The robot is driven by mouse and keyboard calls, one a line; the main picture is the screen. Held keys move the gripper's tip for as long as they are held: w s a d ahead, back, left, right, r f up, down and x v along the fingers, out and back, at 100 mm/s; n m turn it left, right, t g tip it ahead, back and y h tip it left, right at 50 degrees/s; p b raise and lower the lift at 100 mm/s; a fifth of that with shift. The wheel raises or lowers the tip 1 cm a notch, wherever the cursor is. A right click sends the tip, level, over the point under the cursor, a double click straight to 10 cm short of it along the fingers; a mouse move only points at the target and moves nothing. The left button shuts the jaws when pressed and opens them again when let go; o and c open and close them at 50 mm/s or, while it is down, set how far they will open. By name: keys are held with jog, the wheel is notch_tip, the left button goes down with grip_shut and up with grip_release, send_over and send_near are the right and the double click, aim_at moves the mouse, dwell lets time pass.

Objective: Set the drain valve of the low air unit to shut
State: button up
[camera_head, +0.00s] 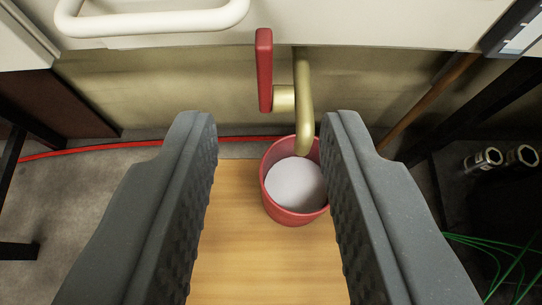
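The drain valve has a red lever handle (264,70) on a short brass stem (284,98) and a bent brass pipe (304,95). The lever stands upright in the picture, roughly in line with the pipe. The pipe's lower end hangs over a red cup (291,215) with a white inside. The air unit's pale panel (350,22) is above and behind the valve. My gripper (268,125) is open and empty. Its two dark ridged fingers are either side of the space below the lever, and the right finger overlaps the cup's right edge.
A white bar handle (150,24) is on the panel at upper left. The cup stands on a wooden board (250,265). A red hose (90,149) runs along the floor behind. Metal sockets (483,159) and green wires (500,245) are at right.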

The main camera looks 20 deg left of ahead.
jog(key=shift+v, duration=1.95)
jog(key=shift+w, duration=0.1)
jog(key=w+d+r+t+h, duration=0.1)
jog(key=w+r+h, duration=0.3)
jog(key=r, duration=1.1)
jog(key=w+d+r+t+h, duration=0.1)
jog(key=w+r+t+h, duration=0.35)
jog(key=r, duration=1.05)
jog(key=s+a+r+m+g, duration=0.1)
jog(key=a+r, duration=0.2)
jog(key=r, duration=0.6)
jog(key=a+r+m+g, duration=0.1)
jog(key=a+r+m, duration=0.15)
jog(key=r, duration=0.65)
jog(key=s+a+r+y, duration=0.4)
jog(key=s+a+r, duration=1.5)
jog(key=s+r, duration=0.1)
jog(key=shift+s+a+r+t, duration=0.25)
jog(key=shift+r+t, duration=0.1)
jog(key=shift+r, duration=0.5)
jog(key=shift+s+m, duration=0.1)
jog(key=shift+m, duration=0.15)
